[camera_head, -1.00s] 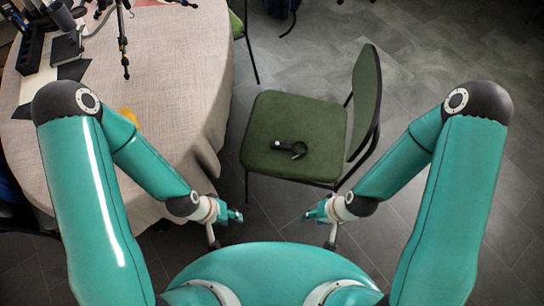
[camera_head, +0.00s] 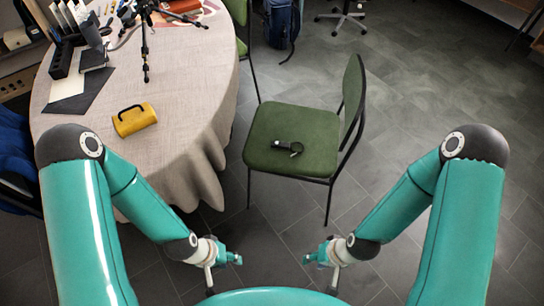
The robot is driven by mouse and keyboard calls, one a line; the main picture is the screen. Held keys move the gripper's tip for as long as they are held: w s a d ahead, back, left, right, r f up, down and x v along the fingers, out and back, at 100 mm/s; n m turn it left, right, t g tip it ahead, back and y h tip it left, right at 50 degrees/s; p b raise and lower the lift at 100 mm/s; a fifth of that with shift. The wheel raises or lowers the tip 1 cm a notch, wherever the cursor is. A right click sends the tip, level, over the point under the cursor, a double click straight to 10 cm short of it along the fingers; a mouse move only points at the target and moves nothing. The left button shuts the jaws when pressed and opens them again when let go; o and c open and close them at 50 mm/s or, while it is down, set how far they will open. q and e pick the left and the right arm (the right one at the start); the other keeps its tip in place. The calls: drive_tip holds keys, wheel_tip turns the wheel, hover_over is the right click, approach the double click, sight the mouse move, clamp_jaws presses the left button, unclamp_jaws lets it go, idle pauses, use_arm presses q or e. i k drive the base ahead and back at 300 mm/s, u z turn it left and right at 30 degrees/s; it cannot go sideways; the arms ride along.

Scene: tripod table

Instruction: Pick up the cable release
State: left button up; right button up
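A small black object with a looped cable, which looks like the cable release (camera_head: 287,146), lies on the green seat of a chair (camera_head: 270,166) ahead of me. My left gripper (camera_head: 236,258) hangs in front of the chair, low and to its left, apart from it. My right gripper (camera_head: 308,258) hangs low in front of the chair, also apart from it. Both grippers are small in the view and seen from above, so their finger opening is unclear. Nothing visible is held in either.
A round table with a beige cloth (camera_head: 185,130) stands at the left, with a black tripod (camera_head: 146,45), a yellow case (camera_head: 134,119) and a dark mat (camera_head: 82,97). The chair's backrest (camera_head: 353,95) rises on its right side. A blue backpack (camera_head: 281,25) is behind. Floor at right is clear.

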sight(281, 145)
drive_tip(key=z, duration=0.2)
drive_tip(key=i, duration=0.9)
drive_tip(key=u, duration=0.2)
drive_tip(key=k, duration=0.9)
drive_tip(key=i, duration=1.05)
drive_tip(key=z, duration=2.15)
